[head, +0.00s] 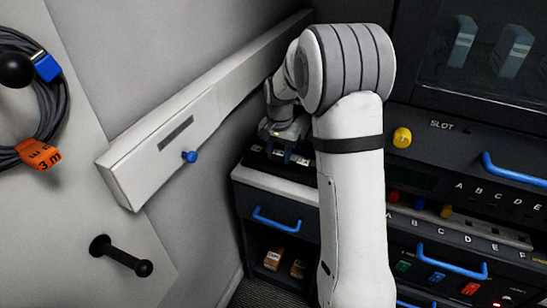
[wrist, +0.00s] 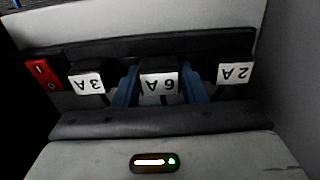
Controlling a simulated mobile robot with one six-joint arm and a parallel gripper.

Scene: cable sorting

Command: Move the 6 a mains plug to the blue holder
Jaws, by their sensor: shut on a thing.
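The 6 A mains plug (wrist: 159,84) is black with a white label that reads upside down in the wrist view. It is in the row on a dark strip (wrist: 215,44), between the 3 A plug (wrist: 87,82) and the 2 A plug (wrist: 235,72). My gripper (wrist: 160,92) has a blue finger on each side of the 6 A plug and is shut on it. I cannot tell whether the plug is seated or slightly raised. In the head view my gripper (head: 287,152) is low over the cabinet top, partly hidden by my arm. I cannot identify a blue holder for certain.
A red switch (wrist: 43,74) is at the strip's left end. The cabinet (head: 275,187) has a blue handle (head: 276,219). White wall trunking (head: 160,150) with a blue knob (head: 190,156) runs close on the left. A dark equipment rack (head: 470,150) stands on the right.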

